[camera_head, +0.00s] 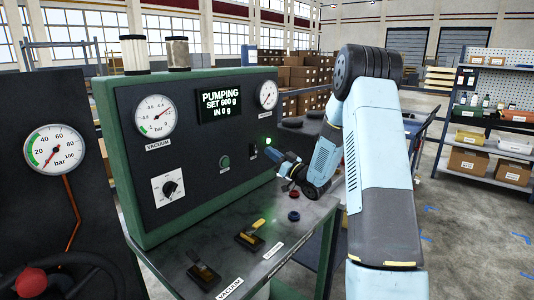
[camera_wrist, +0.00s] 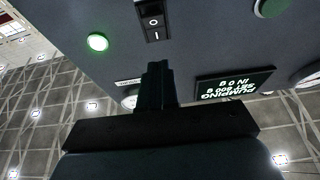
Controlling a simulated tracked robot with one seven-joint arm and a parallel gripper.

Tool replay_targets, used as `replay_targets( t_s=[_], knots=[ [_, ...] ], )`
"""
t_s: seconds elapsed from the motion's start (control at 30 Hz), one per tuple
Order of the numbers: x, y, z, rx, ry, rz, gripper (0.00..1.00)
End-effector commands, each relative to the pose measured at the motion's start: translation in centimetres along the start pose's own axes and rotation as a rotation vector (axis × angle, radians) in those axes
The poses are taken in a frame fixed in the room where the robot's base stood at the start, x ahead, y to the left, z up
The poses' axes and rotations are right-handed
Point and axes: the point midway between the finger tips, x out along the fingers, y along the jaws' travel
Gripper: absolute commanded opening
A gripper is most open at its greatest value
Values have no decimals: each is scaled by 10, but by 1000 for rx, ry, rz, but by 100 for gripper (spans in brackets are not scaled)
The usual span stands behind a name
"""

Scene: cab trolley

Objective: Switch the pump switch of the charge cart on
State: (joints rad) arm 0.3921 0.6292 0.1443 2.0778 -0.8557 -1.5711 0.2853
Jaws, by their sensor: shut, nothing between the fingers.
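The charge cart's dark panel (camera_head: 205,165) in a green frame faces my arm. Its display (camera_head: 220,101) reads "PUMPING SET 600 g IN 0 g". The pump switch is a small black rocker (camera_head: 253,149) with white marks, also at the top of the wrist view (camera_wrist: 153,21); which side is pressed is too small to tell. A lit green lamp (camera_head: 267,141) is beside it, also in the wrist view (camera_wrist: 97,42). My gripper (camera_head: 270,152) is shut and empty, pointing at the panel near the rocker. In the wrist view its fingertips (camera_wrist: 156,66) appear apart from the rocker.
The panel also carries a vacuum gauge (camera_head: 155,116), a second gauge (camera_head: 266,94) and a rotary knob (camera_head: 171,188). Open floor lies to the right.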

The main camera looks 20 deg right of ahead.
Motion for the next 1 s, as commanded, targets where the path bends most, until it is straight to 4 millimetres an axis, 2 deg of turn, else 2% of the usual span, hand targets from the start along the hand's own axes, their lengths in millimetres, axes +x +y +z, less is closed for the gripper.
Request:
replay_targets(
  t_s=[0.2,0.4,0.87,1.0],
  knots=[
    [-22,3,-9,0,0,-3,0],
    [-32,5,-12,1,1,-3,0],
    [-31,4,-12,1,0,-4,0],
    [-26,2,-18,-18,-28,10,0]
  ],
)
